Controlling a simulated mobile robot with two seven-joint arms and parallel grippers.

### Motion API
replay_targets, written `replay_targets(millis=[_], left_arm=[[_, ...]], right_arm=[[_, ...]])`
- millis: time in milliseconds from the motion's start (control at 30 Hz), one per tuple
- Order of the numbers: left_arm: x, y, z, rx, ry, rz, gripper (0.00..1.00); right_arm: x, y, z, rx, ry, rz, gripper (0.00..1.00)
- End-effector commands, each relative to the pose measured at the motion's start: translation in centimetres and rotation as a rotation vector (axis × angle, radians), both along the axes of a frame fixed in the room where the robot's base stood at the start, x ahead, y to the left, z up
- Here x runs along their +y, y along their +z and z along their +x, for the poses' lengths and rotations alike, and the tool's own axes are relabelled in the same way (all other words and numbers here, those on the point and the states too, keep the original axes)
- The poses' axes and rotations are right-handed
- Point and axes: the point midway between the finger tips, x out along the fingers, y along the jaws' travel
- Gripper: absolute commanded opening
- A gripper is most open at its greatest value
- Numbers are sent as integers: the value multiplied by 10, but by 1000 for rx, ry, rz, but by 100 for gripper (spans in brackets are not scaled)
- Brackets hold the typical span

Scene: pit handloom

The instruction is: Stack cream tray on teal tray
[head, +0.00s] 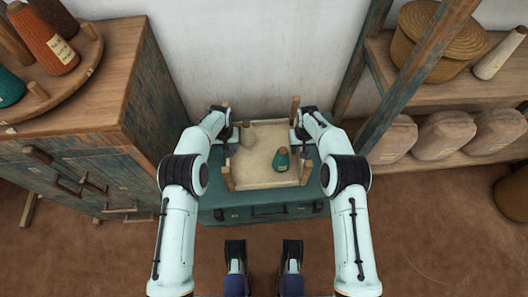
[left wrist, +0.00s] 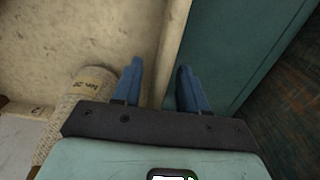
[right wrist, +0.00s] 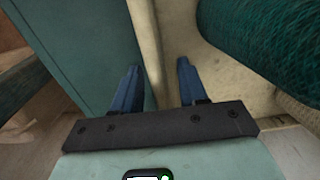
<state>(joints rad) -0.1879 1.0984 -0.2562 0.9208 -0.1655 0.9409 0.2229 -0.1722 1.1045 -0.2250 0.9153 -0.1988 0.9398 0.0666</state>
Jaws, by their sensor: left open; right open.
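The cream tray (head: 262,180) has wooden corner posts and holds a cream cone (head: 247,136) and a teal cone (head: 281,161). Beneath and around it a teal surface (head: 265,211) with dark front slots shows; I cannot tell whether this is the teal tray or its support. My left gripper (left wrist: 159,68) is open, with the cream tray's side wall between its fingers. My right gripper (right wrist: 158,68) is open, with the opposite side wall between its fingers. In the head view, my right gripper (head: 299,136) is at the tray's right side. Both sets of fingertips are partly hidden there.
A wooden cabinet (head: 140,110) stands close on the left, with a round rack of cones (head: 52,45) on top. Shelves on the right hold wrapped bundles (head: 443,134) and a basket (head: 437,42). A pale wall is behind; brown floor (head: 440,225) is open at front right.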

Motion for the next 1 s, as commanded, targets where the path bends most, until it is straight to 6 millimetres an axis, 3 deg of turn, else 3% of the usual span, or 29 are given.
replay_targets(millis=[300,367,433,467,1000], left_arm=[[0,-2,0,0,0,0,43],[0,-2,0,1,0,0,26],[0,-2,0,1,0,0,4],[0,-2,0,1,0,0,0],[0,8,1,-4,0,-1,0]], right_arm=[[0,-2,0,0,0,0,43],[0,-2,0,0,0,0,26],[0,-2,0,0,0,0,4],[0,-2,0,0,0,0,0],[0,8,1,-4,0,0,0]])
